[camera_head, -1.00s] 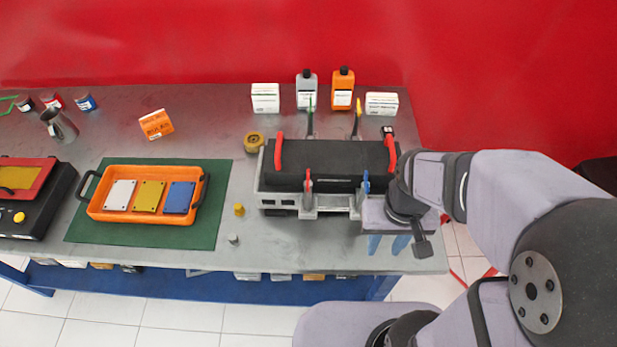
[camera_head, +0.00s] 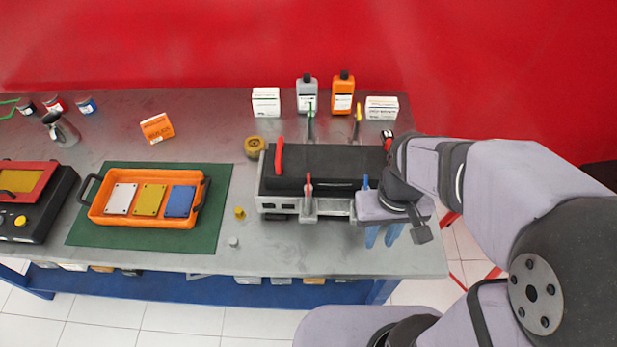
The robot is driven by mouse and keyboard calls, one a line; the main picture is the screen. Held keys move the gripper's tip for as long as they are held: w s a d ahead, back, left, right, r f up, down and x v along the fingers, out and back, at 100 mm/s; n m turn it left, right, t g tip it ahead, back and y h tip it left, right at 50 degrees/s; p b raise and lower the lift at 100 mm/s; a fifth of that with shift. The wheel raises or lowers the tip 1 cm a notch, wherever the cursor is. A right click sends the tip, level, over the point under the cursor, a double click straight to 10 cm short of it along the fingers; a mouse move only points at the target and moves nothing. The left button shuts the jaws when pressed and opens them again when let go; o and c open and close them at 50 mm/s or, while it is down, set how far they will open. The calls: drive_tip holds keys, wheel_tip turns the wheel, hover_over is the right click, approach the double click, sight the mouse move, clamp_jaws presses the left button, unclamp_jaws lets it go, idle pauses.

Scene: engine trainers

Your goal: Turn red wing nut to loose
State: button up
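The red wing nut (camera_head: 308,186) stands upright on the front edge of the black-topped engine trainer (camera_head: 335,160), on a grey clamp post. My gripper (camera_head: 382,236) is to the right of it, over the trainer's front right corner. Its two blue fingers point down, with a gap between them and nothing visible in it. The gripper is clear of the red wing nut. A blue wing nut (camera_head: 366,182) shows just left of the gripper body, partly hidden. My arm and gripper hide the trainer's right end.
Green (camera_head: 310,112) and yellow (camera_head: 358,114) upright pieces stand behind the trainer. A red handle (camera_head: 279,155) rises at its left. Bottles and boxes line the back. An orange tray (camera_head: 150,220) lies left on a green mat (camera_head: 85,232).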

drive_tip(key=w+a+r+n+p, duration=0.1)
drive_tip(key=w+a+r+n, duration=0.1)
drive_tip(key=a+r, duration=0.15)
drive_tip(key=w+a+r+n, duration=0.1)
drive_tip(key=w+a+r, duration=0.15)
drive_tip(key=r, duration=0.25)
wheel_tip(320, 180, up, 4)
drive_tip(key=r+m, duration=0.1)
drive_tip(key=m, duration=0.3)
hover_over(308, 183)
drive_tip(key=shift+w+f, duration=0.1)
drive_tip(key=shift+f, duration=0.15)
drive_tip(key=shift+f+p, duration=0.9)
drive_tip(key=shift+f, duration=2.75)
clamp_jaws()
